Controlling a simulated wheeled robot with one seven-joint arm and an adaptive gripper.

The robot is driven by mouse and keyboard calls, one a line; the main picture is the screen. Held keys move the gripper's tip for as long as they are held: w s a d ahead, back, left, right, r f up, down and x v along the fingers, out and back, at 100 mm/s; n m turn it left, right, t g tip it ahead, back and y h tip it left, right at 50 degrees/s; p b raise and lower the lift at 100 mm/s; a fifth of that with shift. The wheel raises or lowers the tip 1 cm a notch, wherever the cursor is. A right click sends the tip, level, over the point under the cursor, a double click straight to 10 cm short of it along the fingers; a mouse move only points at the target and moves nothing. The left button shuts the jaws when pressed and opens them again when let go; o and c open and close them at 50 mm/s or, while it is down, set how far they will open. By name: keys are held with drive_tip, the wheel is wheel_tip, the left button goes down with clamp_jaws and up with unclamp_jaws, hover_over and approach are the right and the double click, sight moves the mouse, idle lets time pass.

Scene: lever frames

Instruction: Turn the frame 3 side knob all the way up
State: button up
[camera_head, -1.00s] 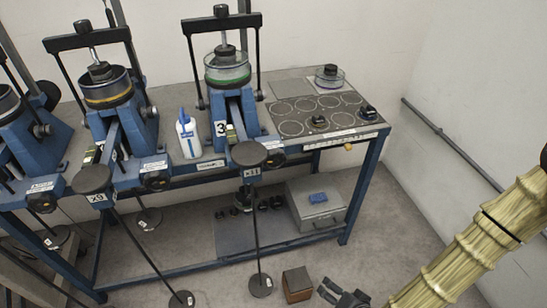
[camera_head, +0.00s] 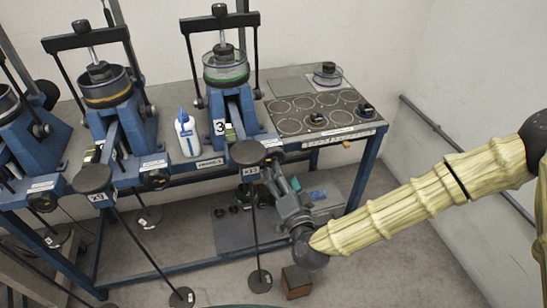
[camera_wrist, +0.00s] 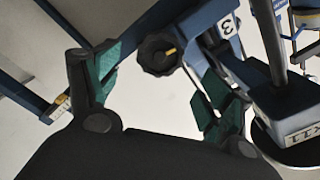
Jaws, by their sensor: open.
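The frame 3 side knob (camera_wrist: 157,53) is black and lobed, with a yellow mark toward its right side in the wrist view. It sits on the blue frame 3 (camera_wrist: 235,55), near its "3" label. In the head view the knob (camera_head: 275,155) is at the front of frame 3 (camera_head: 236,107), just above my gripper. My gripper (camera_head: 272,172) is open and empty. In the wrist view its green-padded fingers (camera_wrist: 157,78) stand apart, with the knob between and beyond their tips. I cannot tell the exact distance left; no contact shows.
The black round disc marked X11 (camera_head: 247,152) stands close left of my gripper; its X11 tag (camera_wrist: 303,134) shows in the wrist view. A white-blue bottle (camera_head: 187,135) and a stove-like panel (camera_head: 322,112) are on the table. A grey box (camera_head: 322,203) is below.

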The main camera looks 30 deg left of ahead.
sight(274, 160)
drive_tip(key=x, duration=0.8)
drive_tip(key=shift+a, duration=0.15)
drive_tip(key=shift+w+a, duration=0.1)
drive_tip(key=shift+w, duration=0.05)
drive_tip(key=shift+c, duration=0.6)
drive_tip(key=c, duration=1.3)
drive_tip(key=shift+o, duration=0.2)
drive_tip(key=shift+w, duration=0.1)
